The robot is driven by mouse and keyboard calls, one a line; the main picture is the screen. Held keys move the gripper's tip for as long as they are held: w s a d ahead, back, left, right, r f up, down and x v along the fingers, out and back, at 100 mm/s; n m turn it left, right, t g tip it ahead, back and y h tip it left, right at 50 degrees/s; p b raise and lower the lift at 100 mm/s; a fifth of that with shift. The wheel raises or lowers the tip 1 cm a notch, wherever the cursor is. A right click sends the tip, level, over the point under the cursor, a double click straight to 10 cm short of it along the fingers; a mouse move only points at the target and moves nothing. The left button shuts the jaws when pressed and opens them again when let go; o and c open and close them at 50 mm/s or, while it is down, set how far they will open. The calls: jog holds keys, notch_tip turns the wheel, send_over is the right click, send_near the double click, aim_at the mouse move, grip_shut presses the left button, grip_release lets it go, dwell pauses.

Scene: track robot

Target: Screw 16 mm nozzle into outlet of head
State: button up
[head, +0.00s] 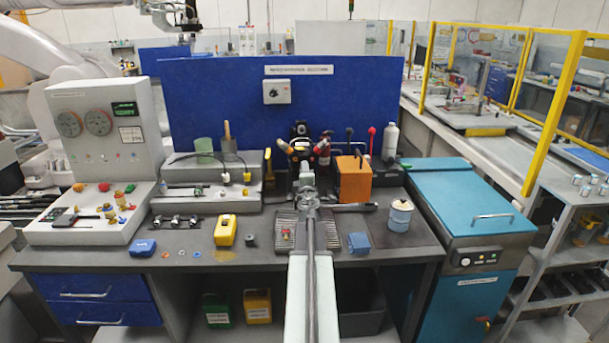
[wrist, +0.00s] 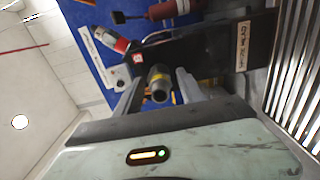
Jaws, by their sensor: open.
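My gripper (head: 308,197) is reached out over the middle of the bench, in front of the dark head assembly (head: 301,150) with red-and-black parts. In the wrist view my gripper (wrist: 161,90) is open, with one finger on each side of a short dark grey tube (wrist: 160,88). The tube has a yellow band and a round open end facing the camera. I cannot tell whether it is the 16 mm nozzle or the head's own outlet, nor whether a finger touches it. My arm hides the lower part of the head in the head view.
An orange box (head: 355,179) stands right of the head, and a white-and-blue pot (head: 400,215) is further right. A ribbed tray (head: 285,232) lies under my arm. A yellow block (head: 225,230) and a blue block (head: 359,243) lie near the front. A teal cabinet (head: 460,195) stands at right.

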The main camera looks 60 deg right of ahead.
dwell(0.6)
grip_shut()
jog(key=m, duration=0.7)
jog(key=shift+m, duration=0.3)
jog(key=m, duration=0.4)
